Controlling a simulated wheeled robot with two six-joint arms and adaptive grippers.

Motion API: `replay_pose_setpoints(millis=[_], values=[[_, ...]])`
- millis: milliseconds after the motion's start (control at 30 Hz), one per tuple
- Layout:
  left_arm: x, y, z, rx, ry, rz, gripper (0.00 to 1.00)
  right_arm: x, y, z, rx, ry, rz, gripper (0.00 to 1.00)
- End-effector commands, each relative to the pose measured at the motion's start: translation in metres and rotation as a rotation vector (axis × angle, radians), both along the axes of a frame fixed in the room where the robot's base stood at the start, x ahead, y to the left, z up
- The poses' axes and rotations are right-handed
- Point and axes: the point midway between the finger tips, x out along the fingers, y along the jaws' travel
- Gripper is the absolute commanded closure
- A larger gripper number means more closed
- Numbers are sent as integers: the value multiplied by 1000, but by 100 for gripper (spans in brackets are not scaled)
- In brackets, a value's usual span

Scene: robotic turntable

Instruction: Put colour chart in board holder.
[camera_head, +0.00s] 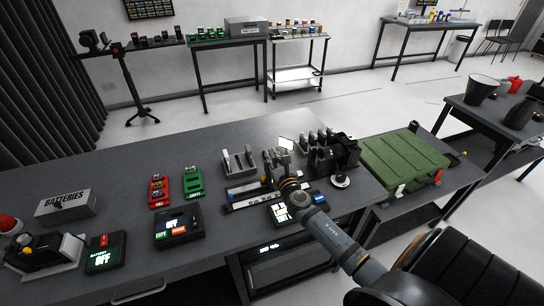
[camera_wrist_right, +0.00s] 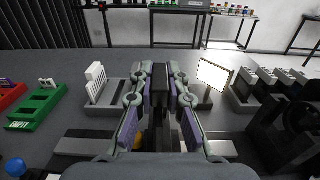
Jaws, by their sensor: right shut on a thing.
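My right gripper (camera_head: 281,168) is over the dark table's far half, among holders. In the right wrist view its fingers (camera_wrist_right: 160,72) are closed on a dark, narrow thing (camera_wrist_right: 160,88), seen edge-on. I cannot tell whether this is the colour chart, as no coloured patches show. A grey slotted board holder (camera_head: 238,163) stands left of the gripper, with pale upright slats in the right wrist view (camera_wrist_right: 96,84). A bright white panel (camera_head: 286,143) stands upright beyond the gripper, on a grey base right of the fingers in the right wrist view (camera_wrist_right: 213,73). My left gripper is not in view.
Red (camera_head: 159,190) and green (camera_head: 193,183) battery trays lie left of the holder. A dark control box (camera_head: 178,227) is nearer.

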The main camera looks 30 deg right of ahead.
Motion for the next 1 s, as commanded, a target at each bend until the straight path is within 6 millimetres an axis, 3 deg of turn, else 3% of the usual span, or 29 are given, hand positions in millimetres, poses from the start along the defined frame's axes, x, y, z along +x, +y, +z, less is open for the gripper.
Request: replay_pose_setpoints(millis=[700,733,800,900,1000], values=[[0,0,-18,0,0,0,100,0,0,-19,-1,0,0,100],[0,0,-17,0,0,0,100,0,0,-18,-1,0,0,82],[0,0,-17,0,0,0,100,0,0,-17,-1,0,0,73],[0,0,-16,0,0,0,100,0,0,-17,-1,0,0,60],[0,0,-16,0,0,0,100,0,0,-17,0,0,0,60]])
